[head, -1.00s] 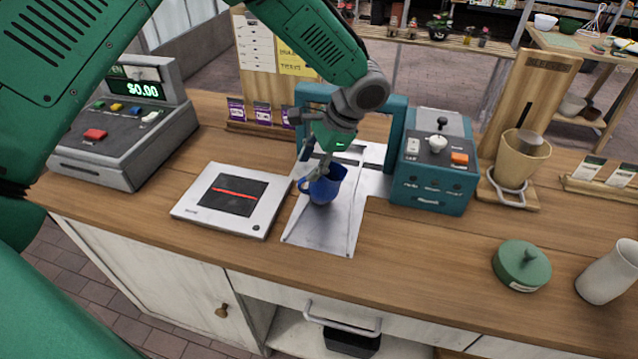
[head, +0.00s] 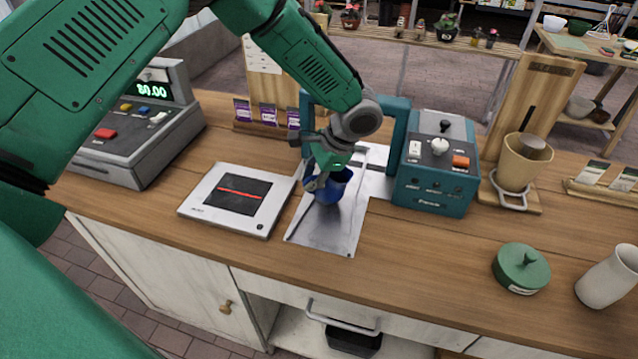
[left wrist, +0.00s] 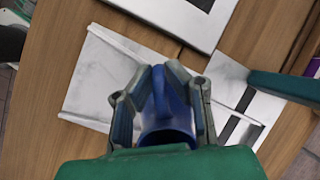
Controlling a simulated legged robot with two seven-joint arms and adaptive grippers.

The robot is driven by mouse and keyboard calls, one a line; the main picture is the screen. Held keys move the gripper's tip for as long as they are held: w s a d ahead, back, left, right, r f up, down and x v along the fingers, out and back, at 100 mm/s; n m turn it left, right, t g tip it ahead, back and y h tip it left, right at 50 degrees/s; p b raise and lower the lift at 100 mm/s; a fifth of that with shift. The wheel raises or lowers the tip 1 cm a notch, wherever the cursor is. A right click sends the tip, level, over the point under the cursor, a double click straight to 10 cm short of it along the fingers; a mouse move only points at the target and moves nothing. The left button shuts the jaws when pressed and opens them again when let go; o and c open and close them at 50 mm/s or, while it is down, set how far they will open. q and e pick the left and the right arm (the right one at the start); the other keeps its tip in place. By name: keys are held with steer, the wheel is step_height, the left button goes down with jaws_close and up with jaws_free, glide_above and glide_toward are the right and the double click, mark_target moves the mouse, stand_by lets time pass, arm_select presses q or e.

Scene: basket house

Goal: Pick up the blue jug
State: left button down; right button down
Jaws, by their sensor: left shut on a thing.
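The blue jug (head: 329,188) is over the pale metal tray of the teal machine, in the middle of the counter. My left gripper (head: 318,183) comes down on it from above and is shut on it. In the left wrist view the jug (left wrist: 168,137) shows between the two fingers of the gripper (left wrist: 160,95), with its narrow handle part pinched between them. The jug's lower part is hidden there by my gripper body. I cannot tell whether its base touches the tray. My right gripper is not in view.
A flat white scale (head: 232,222) lies just left of the tray. The teal machine (head: 437,178) stands right and behind. A cash register (head: 135,135) is far left. A tan cup (head: 518,165), green lid (head: 521,265) and white pitcher (head: 609,275) are right. The front counter strip is clear.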

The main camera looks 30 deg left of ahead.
arm_select(q)
steer(key=shift+d+r, duration=0.35)
steer(key=shift+r, duration=0.05)
steer(key=shift+a+r, duration=0.45)
steer(key=shift+r, duration=0.4)
steer(key=shift+d+r+b, duration=0.2)
steer(key=shift+r+b, duration=0.1)
steer(key=shift+r, duration=1.3)
steer(key=shift+d+r+b, duration=0.15)
steer(key=shift+r+b, duration=0.15)
steer(key=shift+r, duration=1.5)
steer(key=shift+a+r, duration=0.4)
steer(key=shift+d, duration=0.25)
steer(key=shift+a, duration=0.15)
